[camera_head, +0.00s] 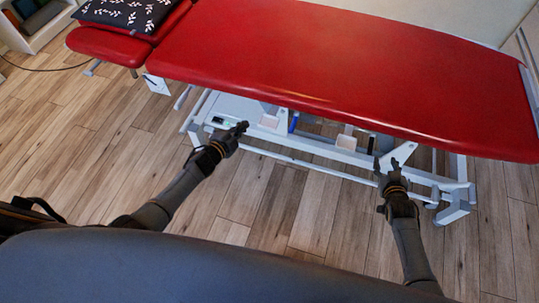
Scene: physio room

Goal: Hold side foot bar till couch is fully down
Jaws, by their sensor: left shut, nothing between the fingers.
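The red treatment couch (340,65) spans the upper part of the head view on a pale metal frame, its top well above the floor. The thin side foot bar (305,164) runs low along the near side of the frame. My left gripper (242,127) is shut and empty, in front of the left part of the frame and above the bar in the picture. My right gripper (386,163) has its fingers spread and empty, overlapping the right part of the bar. I cannot tell whether either gripper touches the bar or frame.
A dark patterned pillow (124,12) lies at the couch's left end, by a red armrest (108,46). A shelf (36,28) stands at the upper left with a cable on the floor near it. The wooden floor (265,200) is clear in front of the couch.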

